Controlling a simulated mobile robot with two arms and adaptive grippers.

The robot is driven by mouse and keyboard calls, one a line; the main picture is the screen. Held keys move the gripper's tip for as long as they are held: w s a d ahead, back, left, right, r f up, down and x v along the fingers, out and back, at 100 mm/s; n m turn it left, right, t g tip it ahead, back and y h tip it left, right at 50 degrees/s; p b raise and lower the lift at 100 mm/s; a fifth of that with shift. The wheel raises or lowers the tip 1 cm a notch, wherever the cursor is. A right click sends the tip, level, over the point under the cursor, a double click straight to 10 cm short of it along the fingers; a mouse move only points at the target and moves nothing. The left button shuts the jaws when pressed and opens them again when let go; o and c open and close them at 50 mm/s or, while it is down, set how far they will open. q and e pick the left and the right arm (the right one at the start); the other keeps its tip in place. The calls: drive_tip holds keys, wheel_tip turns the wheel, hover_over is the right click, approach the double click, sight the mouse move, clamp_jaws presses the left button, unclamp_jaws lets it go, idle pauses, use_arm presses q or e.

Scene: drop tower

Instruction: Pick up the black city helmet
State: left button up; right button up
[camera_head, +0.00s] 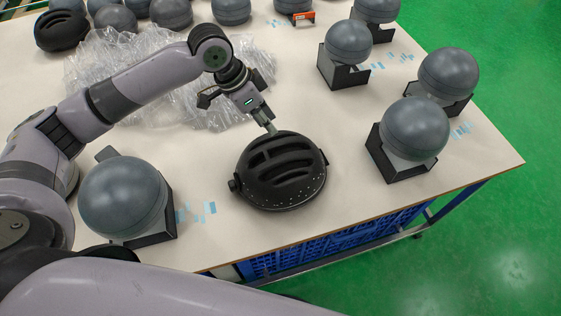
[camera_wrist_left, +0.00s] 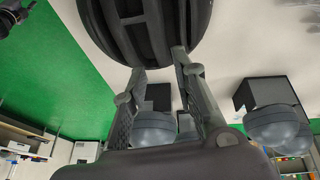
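The black city helmet (camera_head: 280,170), with long vent slots on top, sits on the table near its front edge in the head view. It also fills the top middle of the left wrist view (camera_wrist_left: 150,25). My left gripper (camera_head: 269,127) comes down to the helmet's far side, with a fingertip at or very near the shell. In the left wrist view the two fingers (camera_wrist_left: 159,60) stand apart, their tips close to the helmet, with nothing clearly held between them. Contact cannot be told.
Grey head forms on black stands (camera_head: 415,130) line the right side; another (camera_head: 123,197) stands front left. Clear plastic wrap (camera_head: 160,95) lies behind the arm. Another black helmet (camera_head: 61,31) is far left. The pale table (camera_head: 335,115) is clear around the helmet's right side.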

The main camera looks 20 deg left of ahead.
sight(281, 141)
use_arm(q)
drive_tip(key=x, duration=0.3)
drive_tip(key=shift+w+f, duration=0.15)
drive_tip(key=shift+w, duration=0.05)
drive_tip(key=shift+w+d+f, duration=0.15)
drive_tip(key=shift+d+f, duration=0.1)
drive_tip(key=shift+f, duration=0.3)
drive_tip(key=shift+f+p, duration=0.2)
drive_tip(key=shift+p, duration=0.15)
drive_tip(key=p+x, duration=0.1)
drive_tip(key=x, duration=0.3)
drive_tip(key=shift+d+f, duration=0.15)
drive_tip(key=shift+f, duration=0.3)
use_arm(e)
drive_tip(key=shift+w+d+r, duration=0.1)
drive_tip(key=shift+w+r, duration=0.8)
drive_tip(key=shift+r, duration=0.2)
use_arm(q)
drive_tip(key=shift+c, duration=0.6)
clamp_jaws()
use_arm(e)
drive_tip(key=shift+w, duration=0.25)
